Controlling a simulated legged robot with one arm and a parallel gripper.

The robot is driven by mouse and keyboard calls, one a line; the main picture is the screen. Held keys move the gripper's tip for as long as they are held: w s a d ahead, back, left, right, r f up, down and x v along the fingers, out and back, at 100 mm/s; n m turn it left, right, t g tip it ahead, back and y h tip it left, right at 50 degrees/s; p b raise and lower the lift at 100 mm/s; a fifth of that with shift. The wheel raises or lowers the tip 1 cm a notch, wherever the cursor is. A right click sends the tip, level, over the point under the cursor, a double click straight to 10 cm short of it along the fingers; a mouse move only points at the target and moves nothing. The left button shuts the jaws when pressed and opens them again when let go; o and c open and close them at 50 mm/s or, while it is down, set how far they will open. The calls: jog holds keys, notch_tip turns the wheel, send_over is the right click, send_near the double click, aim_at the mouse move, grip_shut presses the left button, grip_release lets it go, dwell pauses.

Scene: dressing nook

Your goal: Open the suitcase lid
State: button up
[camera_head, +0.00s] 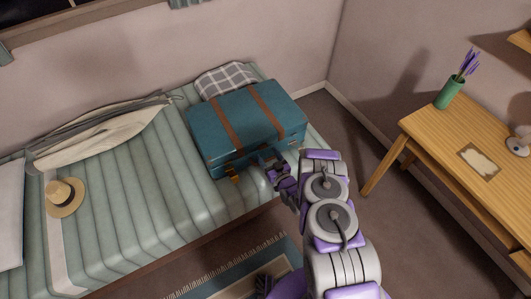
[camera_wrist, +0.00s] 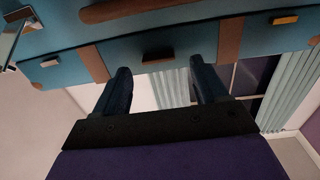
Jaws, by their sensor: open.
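The teal suitcase (camera_head: 243,108) with two brown straps lies on the bed, and its lid looks shut. My gripper (camera_head: 268,160) is at the suitcase's front side, near its right half. In the wrist view, the suitcase front (camera_wrist: 190,48) fills the top, with strap pieces and small metal tabs. My open gripper (camera_wrist: 163,82) has its two dark fingers spread below a dark tab (camera_wrist: 158,55) on that front. Nothing is between the fingers. I cannot tell whether a finger touches the suitcase. My arm hides part of the area in front of the suitcase's right corner.
The striped bed (camera_head: 150,195) holds a checked pillow (camera_head: 225,79), folded clothing (camera_head: 100,135) and a straw hat (camera_head: 65,195). A wooden desk (camera_head: 440,135) with a green vase (camera_head: 449,93) stands at right. A fringed rug (camera_head: 235,278) lies before the bed. Floor shows between bed and desk.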

aim_at(264, 148)
jog(key=shift+b+x, duration=0.3)
jog(key=shift+x, duration=1.25)
jog(key=shift+w+d+r, duration=0.1)
grip_shut()
